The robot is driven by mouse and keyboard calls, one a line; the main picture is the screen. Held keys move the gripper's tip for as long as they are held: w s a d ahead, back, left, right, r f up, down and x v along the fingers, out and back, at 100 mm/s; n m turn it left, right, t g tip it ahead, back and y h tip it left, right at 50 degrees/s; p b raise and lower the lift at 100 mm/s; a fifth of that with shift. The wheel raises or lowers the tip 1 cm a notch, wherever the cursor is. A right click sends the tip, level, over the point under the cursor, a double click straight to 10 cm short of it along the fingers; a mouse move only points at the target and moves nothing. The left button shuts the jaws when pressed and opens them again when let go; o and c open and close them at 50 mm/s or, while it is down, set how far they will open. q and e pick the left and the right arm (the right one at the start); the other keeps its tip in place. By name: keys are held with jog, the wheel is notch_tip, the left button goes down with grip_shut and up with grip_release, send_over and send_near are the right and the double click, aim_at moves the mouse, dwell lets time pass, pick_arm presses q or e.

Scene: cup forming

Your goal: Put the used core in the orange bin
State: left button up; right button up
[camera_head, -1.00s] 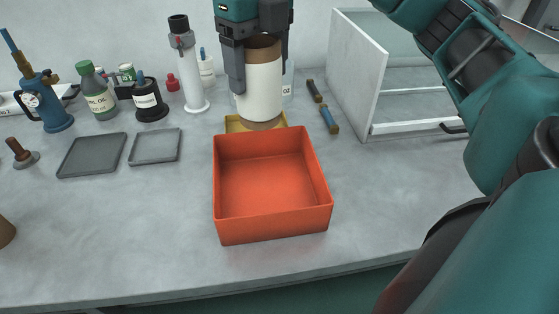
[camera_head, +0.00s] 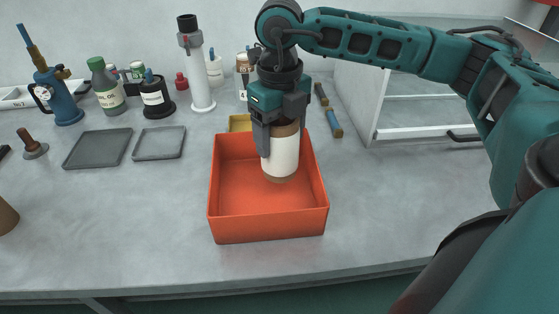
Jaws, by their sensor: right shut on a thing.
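The orange bin (camera_head: 268,226) is an open square box on the grey table, empty on the floor that shows. The used core (camera_head: 281,156) is a white cylinder with brown ends, held upright. My right gripper (camera_head: 279,135) is shut on its upper part, coming down from above. The core's lower end shows against the inside of the bin, toward its back right. I cannot tell whether it touches the bin floor. My left gripper is not in view.
A yellow tray (camera_head: 240,123) sits just behind the bin. Two tools with blue and brown handles (camera_head: 334,123) lie to the right. Two grey trays (camera_head: 97,149) and several bottles stand at the left. The table in front of and right of the bin is clear.

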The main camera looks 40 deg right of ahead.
notch_tip(320, 180, down, 6)
jog(key=shift+f, duration=0.25)
jog(key=shift+f+b, duration=0.25)
jog(key=shift+b, duration=0.05)
jog(key=o, duration=1.1)
jog(key=shift+r, duration=0.1)
notch_tip(320, 180, up, 12)
jog(key=shift+r+p, duration=0.2)
jog(key=shift+p, duration=0.1)
